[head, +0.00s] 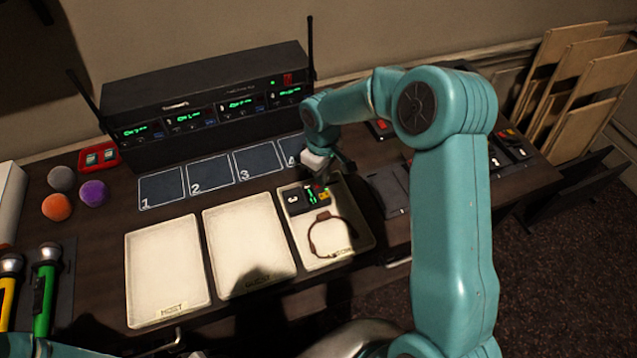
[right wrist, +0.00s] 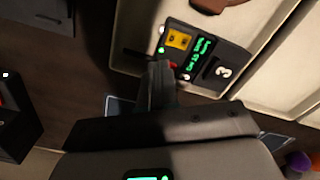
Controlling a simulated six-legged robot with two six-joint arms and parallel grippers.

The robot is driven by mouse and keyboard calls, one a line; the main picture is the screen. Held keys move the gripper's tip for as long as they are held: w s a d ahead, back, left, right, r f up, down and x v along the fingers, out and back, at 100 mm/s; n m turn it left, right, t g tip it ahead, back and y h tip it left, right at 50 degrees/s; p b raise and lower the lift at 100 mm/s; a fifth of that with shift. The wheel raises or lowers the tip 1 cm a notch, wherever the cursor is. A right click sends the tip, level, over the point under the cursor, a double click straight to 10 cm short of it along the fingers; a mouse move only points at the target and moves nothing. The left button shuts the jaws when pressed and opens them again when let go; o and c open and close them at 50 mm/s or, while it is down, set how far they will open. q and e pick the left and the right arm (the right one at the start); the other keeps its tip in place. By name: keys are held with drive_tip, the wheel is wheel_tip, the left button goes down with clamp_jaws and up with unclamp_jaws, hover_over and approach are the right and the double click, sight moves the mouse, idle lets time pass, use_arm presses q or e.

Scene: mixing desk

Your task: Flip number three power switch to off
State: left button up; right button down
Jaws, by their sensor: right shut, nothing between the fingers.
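The number three pack is a small black box (head: 294,199) marked 3, with a green lit display, lying on the right-hand cream tray (head: 358,246). In the right wrist view the pack (right wrist: 222,72) shows its 3, the green text, a yellow patch, a green light and a bit of red near my fingers. My right gripper (head: 322,182) is shut and empty, its tips at the pack's edge by the red part. I cannot tell whether they touch it. The fingers (right wrist: 160,75) hide part of that edge. My left gripper is not in view.
A black receiver rack (head: 210,95) with antennas stands at the back, before numbered dark pads (head: 210,174). Two more cream trays (head: 167,268) lie to the left. More black packs (head: 512,146) lie to the right.

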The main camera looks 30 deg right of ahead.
drive_tip(key=shift+f, duration=0.2)
drive_tip(key=shift+s, duration=0.1)
drive_tip(key=shift+r+p, duration=0.6)
drive_tip(key=shift+r, duration=0.25)
drive_tip(key=shift+r+p, duration=0.5)
drive_tip(key=shift+r, duration=0.35)
wheel_tip(320, 180, up, 2)
drive_tip(key=shift+r+p, duration=0.1)
drive_tip(key=shift+p, duration=0.6)
drive_tip(key=shift+r+p, duration=0.5)
drive_tip(key=shift+r, duration=0.3)
drive_tip(key=shift+f, duration=0.1)
